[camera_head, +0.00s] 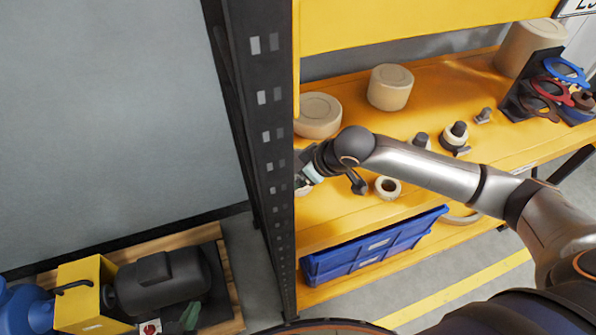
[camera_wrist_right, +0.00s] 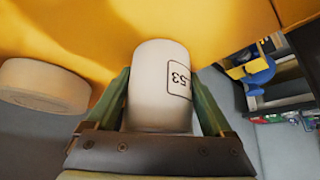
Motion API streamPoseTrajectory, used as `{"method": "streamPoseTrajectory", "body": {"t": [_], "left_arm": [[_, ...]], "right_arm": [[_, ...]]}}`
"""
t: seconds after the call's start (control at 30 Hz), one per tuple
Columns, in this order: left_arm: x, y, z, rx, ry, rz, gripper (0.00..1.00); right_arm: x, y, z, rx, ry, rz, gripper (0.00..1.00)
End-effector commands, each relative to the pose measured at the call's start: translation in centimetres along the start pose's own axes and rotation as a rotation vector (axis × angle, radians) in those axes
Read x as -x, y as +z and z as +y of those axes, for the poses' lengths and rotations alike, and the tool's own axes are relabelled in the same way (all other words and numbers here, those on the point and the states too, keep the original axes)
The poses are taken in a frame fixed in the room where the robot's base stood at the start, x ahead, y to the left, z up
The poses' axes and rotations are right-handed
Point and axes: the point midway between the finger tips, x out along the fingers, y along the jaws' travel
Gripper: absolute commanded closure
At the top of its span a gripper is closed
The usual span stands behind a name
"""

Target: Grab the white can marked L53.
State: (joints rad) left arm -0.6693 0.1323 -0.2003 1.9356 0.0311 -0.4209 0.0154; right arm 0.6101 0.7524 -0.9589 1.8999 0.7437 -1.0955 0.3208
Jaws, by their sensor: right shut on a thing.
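The white can (camera_wrist_right: 155,75) is upright in the right wrist view, with a boxed label on its right side of which "53" shows. My right gripper (camera_wrist_right: 160,88) is shut on it, one greenish finger against each side. In the head view the arm comes in from the right, and the right gripper (camera_head: 308,176) is at the left end of the yellow shelf, partly behind the dark post. The can is not clearly visible there. Whether its base touches the shelf is hidden. My left gripper is not in view.
The yellow shelf (camera_head: 345,220) carries beige cans (camera_head: 390,87), a pale ring (camera_head: 388,187) and small fittings. A dark perforated post (camera_head: 262,130) stands close beside the gripper. Blue crates (camera_head: 375,248) sit below. A motor unit (camera_head: 165,278) is at lower left.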

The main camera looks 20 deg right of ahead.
Motion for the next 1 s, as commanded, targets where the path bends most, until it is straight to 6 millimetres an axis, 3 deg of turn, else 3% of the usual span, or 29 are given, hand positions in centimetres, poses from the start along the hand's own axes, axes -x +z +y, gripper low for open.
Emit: {"method": "streamPoseTrajectory", "body": {"t": [0.07,0.4,0.77,1.0], "left_arm": [[0.0,0.1,-0.1,0.000,-0.002,-0.003,1.00],[-0.1,0.3,-0.3,0.000,-0.006,-0.007,1.00],[0.0,0.2,-0.3,-0.001,-0.005,-0.005,1.00],[0.5,-0.5,-0.3,-0.002,-0.006,0.002,1.00]], "right_arm": [[0.0,0.0,0.0,0.000,0.000,0.000,0.53],[0.0,0.0,0.0,0.000,0.000,0.000,0.91],[0.5,-0.4,0.1,0.000,0.001,0.004,0.92],[3.3,-2.0,0.0,0.002,0.002,0.005,0.92]]}}
